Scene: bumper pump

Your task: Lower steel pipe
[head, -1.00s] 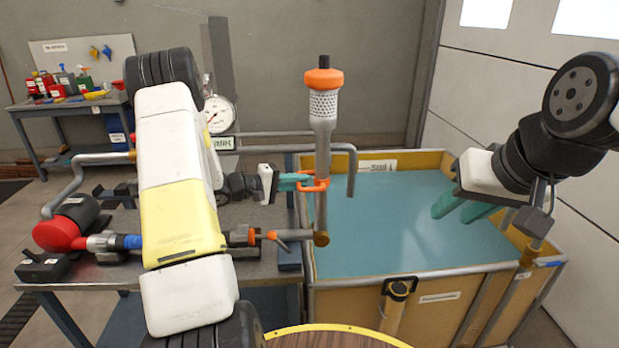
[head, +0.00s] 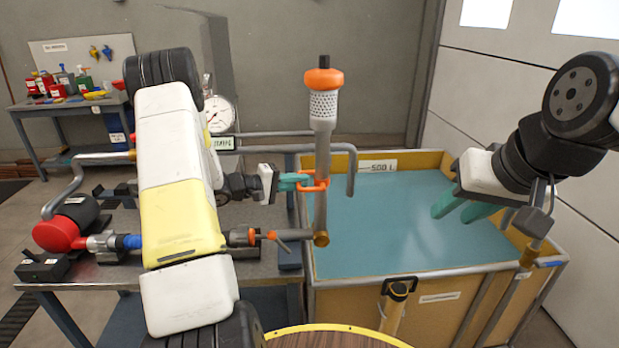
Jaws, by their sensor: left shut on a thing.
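The steel pipe (head: 320,208) stands upright by the near left edge of the tank, with a perforated strainer (head: 323,104) and an orange cap at its top. Its lower end meets a brass-coloured joint (head: 321,239). An orange handle (head: 314,187) sits on the pipe. My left gripper (head: 303,182), with teal fingers, is shut on the orange handle; its fingertips are partly hidden there. My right gripper (head: 462,208) hangs over the right part of the tank, its teal fingers apart and empty.
The yellow-walled tank (head: 400,290) holds blue-green water (head: 400,225). A grey pipe (head: 351,172) bends down over its far left part, right of the steel pipe. A workbench (head: 270,260) with a red-ended pump (head: 58,234) and a gauge (head: 219,114) lies left, partly behind my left arm.

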